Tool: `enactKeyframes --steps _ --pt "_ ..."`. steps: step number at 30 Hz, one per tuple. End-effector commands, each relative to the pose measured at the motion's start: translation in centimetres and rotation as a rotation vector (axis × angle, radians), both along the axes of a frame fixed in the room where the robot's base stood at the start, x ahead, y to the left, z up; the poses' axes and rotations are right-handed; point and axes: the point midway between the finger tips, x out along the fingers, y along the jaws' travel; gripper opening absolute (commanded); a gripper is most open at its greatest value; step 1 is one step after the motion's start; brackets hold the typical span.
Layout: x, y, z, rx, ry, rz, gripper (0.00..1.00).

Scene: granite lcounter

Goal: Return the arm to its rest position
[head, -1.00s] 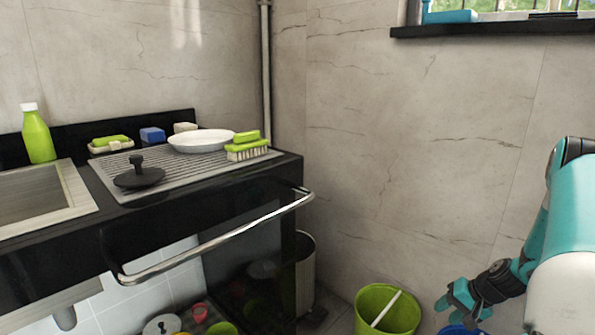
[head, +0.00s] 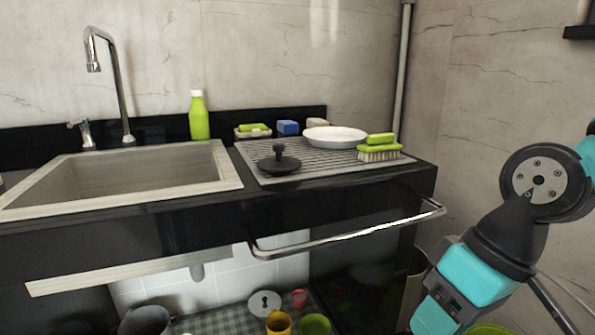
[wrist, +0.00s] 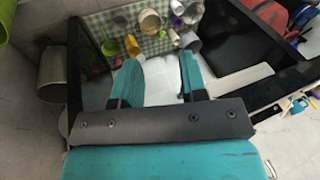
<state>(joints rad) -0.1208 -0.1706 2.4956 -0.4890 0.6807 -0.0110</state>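My arm, teal and black, is folded at the right of the head view. My gripper is at its lower end, low in front of the counter, and its fingertips are cut off or hidden there. In the wrist view, my gripper (wrist: 160,78) shows two teal fingers standing apart with nothing between them. Behind the gap lie a white surface and the shelf area under the counter. The gripper appears clear of the objects there.
The black counter (head: 310,198) holds a sink (head: 130,175), green bottle (head: 198,117), white plate (head: 335,137), black lid (head: 279,160) and green brush (head: 379,151). A metal rail (head: 345,236) projects along its front, near my arm. Several pots and cups stand below on a checked cloth (head: 235,320).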

Motion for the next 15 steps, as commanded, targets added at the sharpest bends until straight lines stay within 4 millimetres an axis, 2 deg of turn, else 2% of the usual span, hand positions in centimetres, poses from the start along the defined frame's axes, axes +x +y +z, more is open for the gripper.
enactKeyframes --steps 1,5,6,11,15 --pt "-1.7 0.8 0.5 -0.005 -0.015 0.051 0.39" --pt "-5.7 2.0 1.2 -0.018 -0.036 0.165 0.39" --pt "-5.2 1.8 3.0 -0.019 -0.031 0.15 0.39" --pt "-5.1 1.8 6.5 -0.019 -0.029 0.145 0.39" --pt "-5.0 1.8 10.1 -0.018 -0.029 0.144 0.39"
